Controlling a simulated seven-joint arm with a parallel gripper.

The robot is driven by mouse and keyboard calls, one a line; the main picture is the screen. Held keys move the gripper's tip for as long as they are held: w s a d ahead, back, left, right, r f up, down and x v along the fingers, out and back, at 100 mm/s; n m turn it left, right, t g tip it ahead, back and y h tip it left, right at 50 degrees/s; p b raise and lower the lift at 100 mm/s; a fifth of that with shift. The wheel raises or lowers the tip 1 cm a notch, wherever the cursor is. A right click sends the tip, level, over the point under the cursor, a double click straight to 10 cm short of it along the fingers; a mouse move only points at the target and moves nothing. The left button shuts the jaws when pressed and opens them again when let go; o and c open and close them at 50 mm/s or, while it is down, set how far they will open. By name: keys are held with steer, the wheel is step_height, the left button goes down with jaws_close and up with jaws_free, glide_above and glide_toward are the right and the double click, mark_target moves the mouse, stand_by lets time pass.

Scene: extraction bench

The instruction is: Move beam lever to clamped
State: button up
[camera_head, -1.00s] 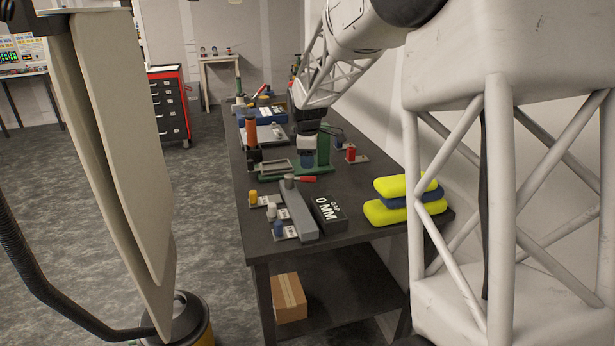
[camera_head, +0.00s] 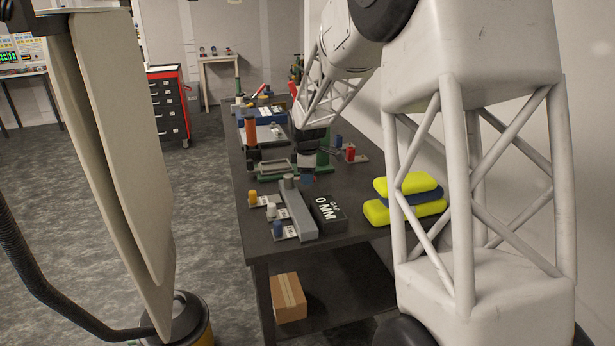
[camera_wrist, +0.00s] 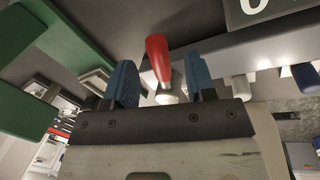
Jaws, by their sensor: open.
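The beam lever has a red handle (camera_wrist: 157,55) with a pale metal end (camera_wrist: 167,94), seen in the wrist view. It lies between the two blue fingers of my gripper (camera_wrist: 161,68), with a gap on each side. My gripper is open; whether a finger touches the handle is unclear. In the head view my gripper (camera_head: 307,179) is low over the far end of the grey beam (camera_head: 299,212), just right of a round grey post (camera_head: 288,181). There the gripper hides the red handle. The beam also crosses the wrist view (camera_wrist: 225,62).
A black box marked GAP 0 MM (camera_head: 328,213) lies right of the beam. Yellow, white and blue knobs (camera_head: 253,198) line its left side. A green fixture (camera_wrist: 30,95) is close by. Yellow and blue pads (camera_head: 405,211) are stacked at the right edge.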

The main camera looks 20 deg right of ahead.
steer(key=shift+w+f, duration=0.1)
steer(key=shift+f, duration=0.5)
steer(key=shift+c, duration=0.2)
jaws_close()
